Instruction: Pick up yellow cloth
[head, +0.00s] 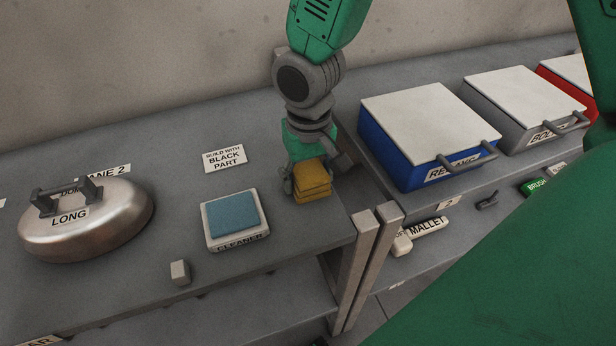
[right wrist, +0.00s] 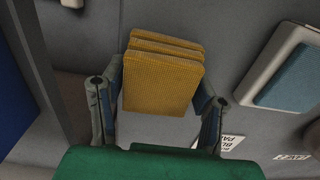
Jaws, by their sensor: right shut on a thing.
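The yellow cloth (head: 312,182) is a folded stack of several layers near the right end of the left grey table. In the right wrist view the cloth (right wrist: 162,75) lies between the two fingers. My right gripper (head: 308,184) comes down from above and is shut on the cloth. In the right wrist view the fingers (right wrist: 160,95) stand at the cloth's left and right sides. I cannot tell whether the cloth touches the tabletop. My left gripper is not in view.
A cleaner tray (head: 213,240) with a blue pad (head: 234,214) lies left of the cloth. A metal dome (head: 90,232) with a handle stands farther left. A blue box (head: 390,150) with a white lid is to the right, past a gap between tables. A mallet (head: 402,245) lies on the lower shelf.

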